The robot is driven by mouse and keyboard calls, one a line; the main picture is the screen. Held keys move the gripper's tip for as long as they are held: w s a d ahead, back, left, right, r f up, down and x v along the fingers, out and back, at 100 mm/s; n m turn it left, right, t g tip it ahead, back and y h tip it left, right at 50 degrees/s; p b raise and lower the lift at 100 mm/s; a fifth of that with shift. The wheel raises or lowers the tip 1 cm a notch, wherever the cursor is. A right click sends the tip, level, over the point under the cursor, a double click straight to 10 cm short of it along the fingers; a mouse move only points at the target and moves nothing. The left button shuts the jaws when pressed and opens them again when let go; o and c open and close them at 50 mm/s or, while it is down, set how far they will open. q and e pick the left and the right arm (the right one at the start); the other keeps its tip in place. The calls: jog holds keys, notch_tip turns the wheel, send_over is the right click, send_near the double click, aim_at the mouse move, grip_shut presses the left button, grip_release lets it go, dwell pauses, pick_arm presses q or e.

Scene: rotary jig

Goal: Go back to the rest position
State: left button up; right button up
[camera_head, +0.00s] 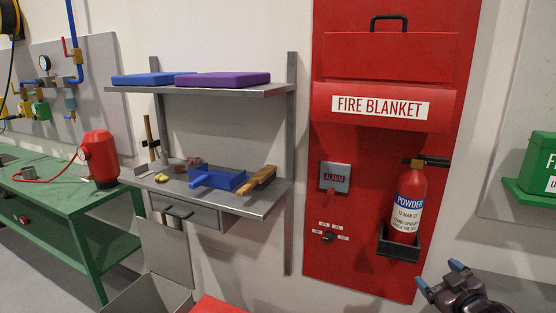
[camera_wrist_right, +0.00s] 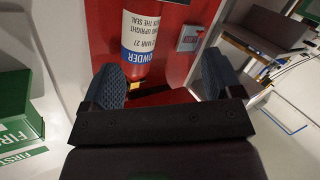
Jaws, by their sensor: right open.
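My right gripper (camera_head: 440,278) is at the lower right in the head view, below and to the right of the fire extinguisher (camera_head: 407,205). Its two blue fingertips are apart with nothing between them. The extinguisher stands upright in a dark bracket (camera_head: 398,249) on the red panel (camera_head: 350,262). My left gripper does not show in either view.
A shelf unit (camera_head: 265,206) with a blue tray (camera_head: 218,179) and a brush stands left of the panel. A green bench (camera_head: 70,205) with a red canister (camera_head: 100,158) is at the far left. A green first-aid box (camera_head: 540,163) is at the right edge.

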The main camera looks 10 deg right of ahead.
jog(key=s+a+f+m+g, duration=0.1)
jog(key=s+a+f+g, duration=0.1)
jog(key=s+a+f, duration=0.6)
jog(key=s+a+f+m+g, duration=0.2)
jog(key=s+a+f, duration=0.6)
jog(key=s+f, duration=0.5)
jog(key=shift+s+a+f+y, duration=0.3)
jog(key=shift+s+a, duration=0.1)
jog(key=shift+c, duration=0.2)
